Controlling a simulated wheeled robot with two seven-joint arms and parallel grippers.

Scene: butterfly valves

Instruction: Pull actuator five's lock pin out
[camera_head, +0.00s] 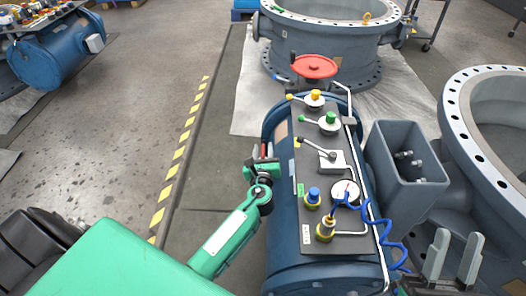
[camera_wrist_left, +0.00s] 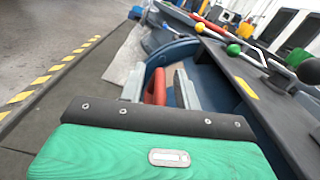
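The blue actuator (camera_head: 318,255) fills the centre of the head view, its grey control panel (camera_head: 318,170) facing up. A red handle (camera_wrist_left: 156,88), which looks like the lock pin's, stands at the actuator's left side; in the head view it is a small red spot mostly hidden by the gripper. My left gripper (camera_head: 264,160) is at that side, its fingers open on either side of the handle in the wrist view. The handle is close to the left finger, with a gap to the right one; contact is unclear. My right gripper (camera_head: 453,258) is open and empty at lower right.
The panel carries a yellow-knobbed lever (camera_head: 315,97), a green-knobbed lever (camera_head: 330,119), a gauge (camera_head: 345,191) and a blue coiled hose (camera_head: 378,225). A red handwheel (camera_head: 315,67) is beyond it. A grey open box (camera_head: 405,165) and large flange (camera_head: 490,130) stand right.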

